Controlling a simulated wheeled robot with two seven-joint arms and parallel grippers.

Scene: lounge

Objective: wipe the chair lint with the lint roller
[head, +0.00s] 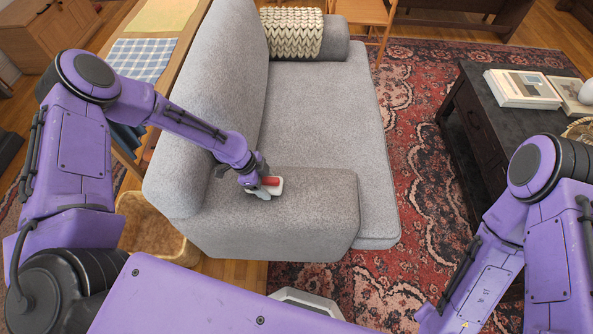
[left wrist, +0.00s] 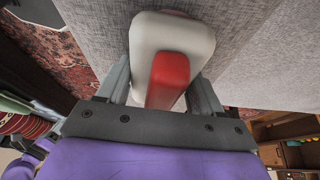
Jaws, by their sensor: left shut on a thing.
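My left gripper (head: 261,186) is over the near arm of the grey chair (head: 319,110), a long sofa-like seat. It is shut on the lint roller (head: 278,184), which has a white head and a red part. The roller also shows in the left wrist view (left wrist: 172,35), between the two fingers, with its white head against or very close to the grey fabric. I cannot tell whether it touches. No lint can be made out on the fabric. My right arm is at the right of the head view, but its gripper is not in view.
A knitted cream throw (head: 292,33) lies over the chair's far arm. A dark coffee table (head: 482,125) with books (head: 522,88) stands to the right on a red patterned rug (head: 415,130). A wicker basket (head: 150,228) sits on the floor at the near left. A table with cloths stands behind the chair's back.

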